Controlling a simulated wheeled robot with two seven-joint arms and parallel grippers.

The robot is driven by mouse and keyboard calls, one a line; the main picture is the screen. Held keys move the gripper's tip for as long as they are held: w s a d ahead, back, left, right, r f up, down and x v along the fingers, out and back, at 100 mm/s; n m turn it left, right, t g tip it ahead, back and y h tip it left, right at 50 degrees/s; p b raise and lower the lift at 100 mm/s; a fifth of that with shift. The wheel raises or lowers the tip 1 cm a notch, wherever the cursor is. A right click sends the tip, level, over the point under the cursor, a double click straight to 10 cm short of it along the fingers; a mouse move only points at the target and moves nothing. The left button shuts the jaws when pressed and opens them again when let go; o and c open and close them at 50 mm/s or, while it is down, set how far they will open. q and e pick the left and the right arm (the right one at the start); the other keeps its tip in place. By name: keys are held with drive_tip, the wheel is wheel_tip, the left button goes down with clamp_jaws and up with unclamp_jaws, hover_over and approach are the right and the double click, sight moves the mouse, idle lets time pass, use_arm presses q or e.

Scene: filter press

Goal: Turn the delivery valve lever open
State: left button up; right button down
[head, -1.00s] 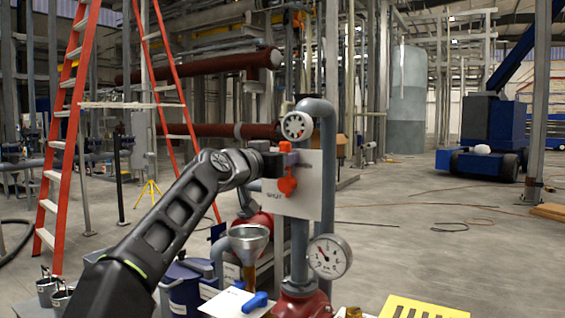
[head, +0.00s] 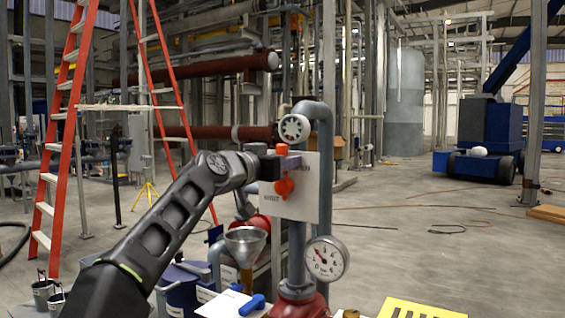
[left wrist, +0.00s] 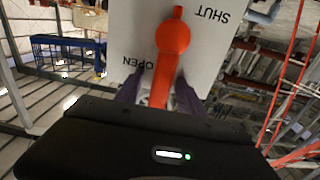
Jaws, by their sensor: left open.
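The orange delivery valve lever (head: 284,187) is on a white plate (head: 311,196). In the head view it stands roughly upright from its hub. In the left wrist view, the lever (left wrist: 171,45) runs down from its round hub, its handle end between my fingers, beside the word OPEN; SHUT is at the upper right. My left gripper (head: 289,163) is at the handle, and in the left wrist view (left wrist: 159,93) its two purple-grey fingers are apart, one on each side of it. My right gripper is not in view.
A pressure gauge (head: 327,258) is at the lower right and a metal funnel (head: 245,243) at the lower left. A blue-handled valve (head: 252,304) lies below.

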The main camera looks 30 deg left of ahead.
use_arm(q)
drive_tip(key=s+b, duration=0.2)
drive_tip(key=s, duration=0.5)
drive_tip(key=shift+s, duration=0.3)
drive_tip(key=shift+d, duration=0.1)
drive_tip(key=shift+f, duration=0.1)
